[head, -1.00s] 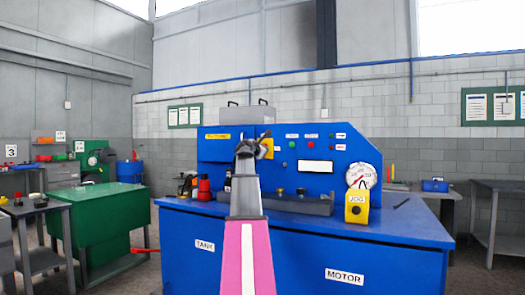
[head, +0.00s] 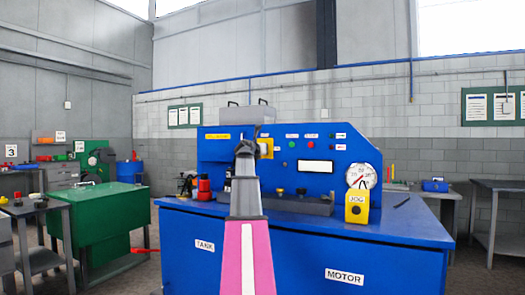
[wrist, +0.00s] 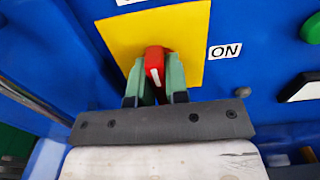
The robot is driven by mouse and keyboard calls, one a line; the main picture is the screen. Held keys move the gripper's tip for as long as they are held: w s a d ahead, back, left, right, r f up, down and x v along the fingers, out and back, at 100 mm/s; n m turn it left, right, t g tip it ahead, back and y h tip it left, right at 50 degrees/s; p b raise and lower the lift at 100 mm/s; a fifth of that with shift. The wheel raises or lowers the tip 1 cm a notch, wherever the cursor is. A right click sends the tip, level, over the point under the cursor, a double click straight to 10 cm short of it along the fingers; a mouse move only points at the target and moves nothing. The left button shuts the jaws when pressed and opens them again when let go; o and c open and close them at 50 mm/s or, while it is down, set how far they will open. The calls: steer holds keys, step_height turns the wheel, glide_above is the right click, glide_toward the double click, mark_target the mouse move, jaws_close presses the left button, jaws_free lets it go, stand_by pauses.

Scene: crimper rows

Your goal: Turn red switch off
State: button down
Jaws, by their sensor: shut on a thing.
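The red switch (wrist: 155,61) shows in the wrist view as a red handle with a white mark, standing nearly upright in the picture on a yellow plate (wrist: 190,32). An ON label (wrist: 225,51) is to the right of the plate. Another label at the top edge is cut off. My gripper (wrist: 155,76) has its green fingers on either side of the red handle, shut on it. In the head view my gripper (head: 246,150) is at the blue panel, beside the yellow plate (head: 266,147), and hides the switch.
The blue panel (head: 350,147) also has a green button (head: 291,144), a red button (head: 312,145), a white display (head: 316,167) and a round gauge (head: 362,176). A yellow JOG box (head: 357,207) stands on the bench at the right. A green cabinet (head: 100,220) is at the left.

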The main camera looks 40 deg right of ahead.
stand_by(0.3)
steer(key=c, duration=1.1)
jaws_free()
steer(key=shift+a, duration=0.1)
steer(key=v, duration=1)
steer(key=shift+s+a, duration=0.25)
steer(key=shift+a, duration=0.05)
